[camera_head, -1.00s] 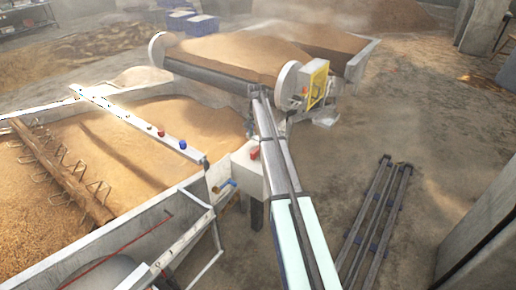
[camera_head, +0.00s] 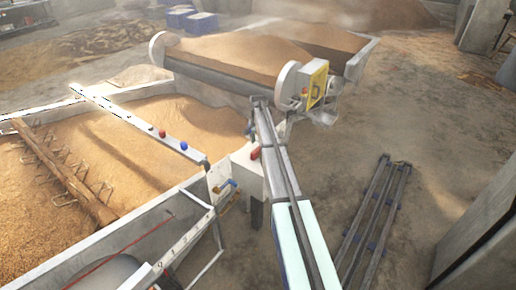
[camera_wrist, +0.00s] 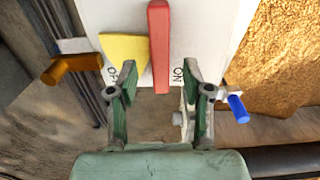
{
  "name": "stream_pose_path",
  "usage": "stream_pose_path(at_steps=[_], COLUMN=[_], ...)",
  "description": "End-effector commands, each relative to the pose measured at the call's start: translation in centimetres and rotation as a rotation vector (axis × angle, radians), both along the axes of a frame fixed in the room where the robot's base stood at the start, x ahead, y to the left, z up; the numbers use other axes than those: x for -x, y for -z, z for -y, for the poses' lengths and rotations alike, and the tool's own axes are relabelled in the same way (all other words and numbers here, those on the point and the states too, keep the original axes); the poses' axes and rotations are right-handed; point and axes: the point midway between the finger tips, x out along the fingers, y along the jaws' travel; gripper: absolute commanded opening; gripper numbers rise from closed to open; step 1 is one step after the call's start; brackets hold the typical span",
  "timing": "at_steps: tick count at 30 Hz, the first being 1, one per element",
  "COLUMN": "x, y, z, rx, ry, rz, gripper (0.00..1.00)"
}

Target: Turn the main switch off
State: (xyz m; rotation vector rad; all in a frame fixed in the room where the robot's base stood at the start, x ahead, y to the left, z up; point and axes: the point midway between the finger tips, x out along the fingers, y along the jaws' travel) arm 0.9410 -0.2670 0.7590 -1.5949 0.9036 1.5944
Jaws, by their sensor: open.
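The main switch is a red lever (camera_wrist: 159,45) on a white box (camera_wrist: 205,25) in the wrist view. A yellow patch (camera_wrist: 124,55) lies left of the lever. OFF lettering shows on the left and ON lettering on the right. My gripper (camera_wrist: 160,70) is open, with one green finger on each side of the lever's lower end in the picture. Gaps show on both sides; I cannot tell the depth between fingers and lever. In the head view, the red lever (camera_head: 255,153) shows on the white box (camera_head: 243,172), beside my arm, which partly covers the box.
An orange-brown handle (camera_wrist: 72,68) is left of the box, and a blue-tipped handle (camera_wrist: 237,108) is right. In the head view, a grain trough (camera_head: 120,235) lies left, a yellow panel (camera_head: 315,85) stands beyond, and metal rails (camera_head: 372,220) lie on the floor at right.

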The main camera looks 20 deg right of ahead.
Motion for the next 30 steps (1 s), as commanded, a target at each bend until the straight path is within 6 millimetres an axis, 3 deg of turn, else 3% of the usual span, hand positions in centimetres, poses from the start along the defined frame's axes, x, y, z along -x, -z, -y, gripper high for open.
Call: stream_pose_path(at_steps=[9, 22, 27, 30], x=[0.0, 0.0, 0.0, 0.0], y=[4.3, 5.2, 5.2, 5.2], z=[0.0, 0.0, 0.0, 0.0], rx=[0.001, 0.0, 0.0, 0.0], ry=[0.0, 0.0, 0.0, 0.0], rz=[-0.001, 0.0, 0.0, 0.0], gripper=[0.5, 0.5, 0.0, 0.0])
